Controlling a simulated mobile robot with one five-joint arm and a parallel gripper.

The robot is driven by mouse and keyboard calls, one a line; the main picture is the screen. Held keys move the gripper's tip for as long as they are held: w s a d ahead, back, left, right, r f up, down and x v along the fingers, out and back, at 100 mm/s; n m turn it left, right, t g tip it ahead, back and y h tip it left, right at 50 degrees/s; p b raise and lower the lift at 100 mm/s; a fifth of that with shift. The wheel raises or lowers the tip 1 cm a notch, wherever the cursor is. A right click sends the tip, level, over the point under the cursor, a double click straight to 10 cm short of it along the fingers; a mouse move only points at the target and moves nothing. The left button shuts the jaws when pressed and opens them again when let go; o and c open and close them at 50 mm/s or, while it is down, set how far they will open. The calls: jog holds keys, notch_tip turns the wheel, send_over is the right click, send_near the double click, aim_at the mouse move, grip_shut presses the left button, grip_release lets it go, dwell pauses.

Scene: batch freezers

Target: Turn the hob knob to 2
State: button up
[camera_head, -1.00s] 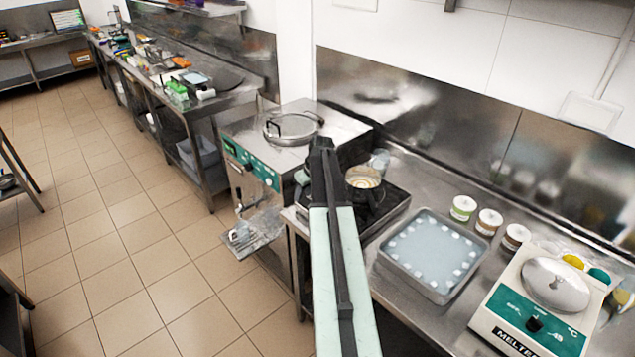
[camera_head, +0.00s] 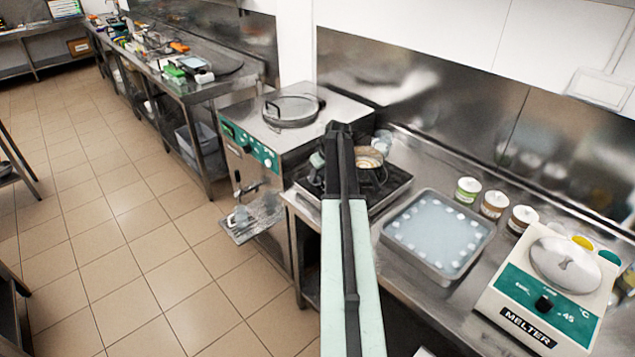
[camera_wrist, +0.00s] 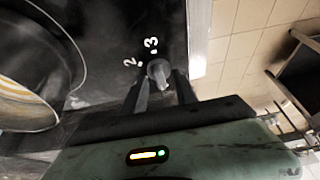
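The grey hob knob (camera_wrist: 158,72) shows in the wrist view on the black hob panel (camera_wrist: 110,55), with the white marks 2 and 3 beside it. Its setting is not clear. My gripper (camera_wrist: 162,84) is open, with one finger on each side of the knob and small gaps that suggest no firm grip. In the head view the hob (camera_head: 395,184) stands on the counter beyond my arm, which hides the knob and the fingertips.
A pan (camera_head: 370,157) sits on the hob, and its rim shows at left in the wrist view (camera_wrist: 30,105). The batch freezer (camera_head: 248,150) stands left of the hob. A tray (camera_head: 437,235), several jars (camera_head: 494,204) and the melter (camera_head: 545,300) stand to the right.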

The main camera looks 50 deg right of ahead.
jog(key=shift+r, duration=0.1)
grip_shut()
